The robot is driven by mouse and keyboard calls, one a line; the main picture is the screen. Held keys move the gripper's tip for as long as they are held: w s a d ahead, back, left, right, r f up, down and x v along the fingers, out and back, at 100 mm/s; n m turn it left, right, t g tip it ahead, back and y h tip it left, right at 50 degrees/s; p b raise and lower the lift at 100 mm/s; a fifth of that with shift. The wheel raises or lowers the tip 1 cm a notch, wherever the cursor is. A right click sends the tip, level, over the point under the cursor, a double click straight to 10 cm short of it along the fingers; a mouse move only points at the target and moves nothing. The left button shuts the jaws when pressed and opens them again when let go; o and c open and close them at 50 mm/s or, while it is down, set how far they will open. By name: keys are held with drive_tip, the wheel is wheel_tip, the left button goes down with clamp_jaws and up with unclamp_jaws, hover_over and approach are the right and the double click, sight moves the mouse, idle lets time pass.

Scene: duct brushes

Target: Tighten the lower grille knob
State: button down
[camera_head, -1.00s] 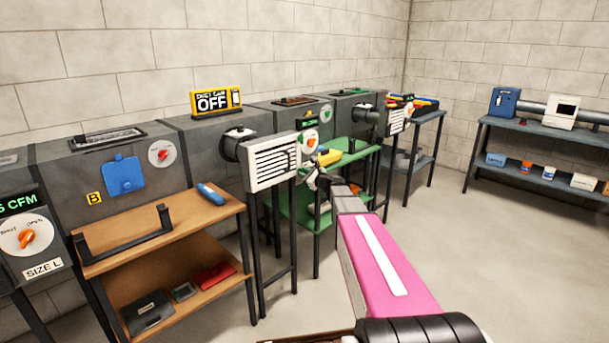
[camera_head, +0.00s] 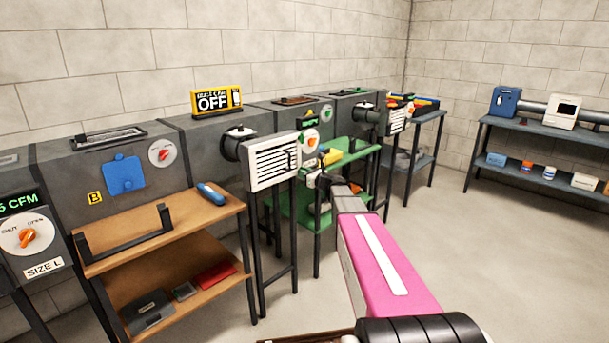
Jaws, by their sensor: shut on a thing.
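The white louvred grille (camera_head: 270,163) hangs on the front of the grey duct, on a dark stand. A small dark knob (camera_head: 294,158) shows high on its right edge. My gripper (camera_head: 311,181) is at the grille's lower right edge, at the end of my pink arm. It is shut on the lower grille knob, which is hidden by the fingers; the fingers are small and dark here.
A green shelf (camera_head: 345,158) with a yellow item stands just behind my gripper. A wooden shelf (camera_head: 165,235) with a blue tool is at left. A yellow sign (camera_head: 216,101) reads OFF. The floor at right is clear.

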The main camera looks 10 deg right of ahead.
drive_tip(key=c, duration=1.2)
unclamp_jaws()
drive_tip(key=v, duration=1)
drive_tip(key=shift+s+d, duration=0.2)
drive_tip(key=shift+s, duration=0.15)
drive_tip(key=s+a+f+n+g+h, duration=0.3)
drive_tip(key=s+a+f+n+g, duration=0.7)
drive_tip(key=s+f+n, duration=0.5)
drive_tip(key=s+d+f+n+g+h, duration=0.1)
drive_tip(key=s+f+n+h, duration=0.1)
drive_tip(key=s+n, duration=0.2)
drive_tip(key=s+d+f+n+g+h, duration=0.1)
drive_tip(key=s+n+g+h, duration=0.1)
drive_tip(key=s+n+h, duration=0.1)
drive_tip(key=s+d+f+n+g+h, duration=0.1)
drive_tip(key=s+f+n+h, duration=0.1)
drive_tip(key=s+n, duration=0.4)
drive_tip(key=shift+s+d+f+g+h, duration=0.3)
drive_tip(key=shift+s+d+f, duration=0.05)
drive_tip(key=shift+d+f, duration=0.05)
